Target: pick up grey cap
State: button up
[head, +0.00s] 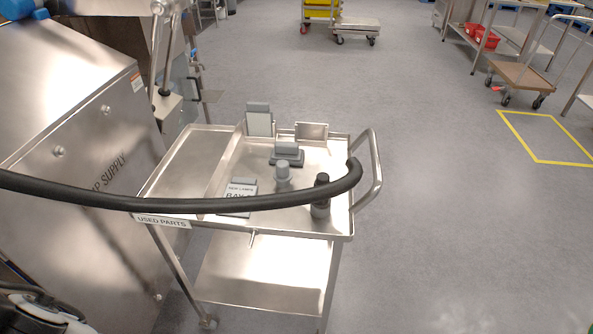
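A metal cart (205,160) stands in the middle of the head view. On its right-hand tray is a short grey cylinder with a wider grey top (282,166), which looks like the grey cap. It stands upright, just in front of a low grey block (287,150). A darker cylinder with a black top (321,190) stands near the tray's front right corner. My gripper is not seen in this view, so its state is hidden.
A black hose-like bar (150,204) crosses in front of the cart and hides part of a labelled box (240,189). A grey-topped upright block (259,118) and a metal holder (311,130) stand at the tray's back. A steel cabinet (80,130) is left; floor at right is open.

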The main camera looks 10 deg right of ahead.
aim_at(283, 175)
jog(key=l, duration=1.05)
jog(key=l+u, duration=0.45)
jog(key=l, duration=0.3)
jog(key=u, duration=0.75)
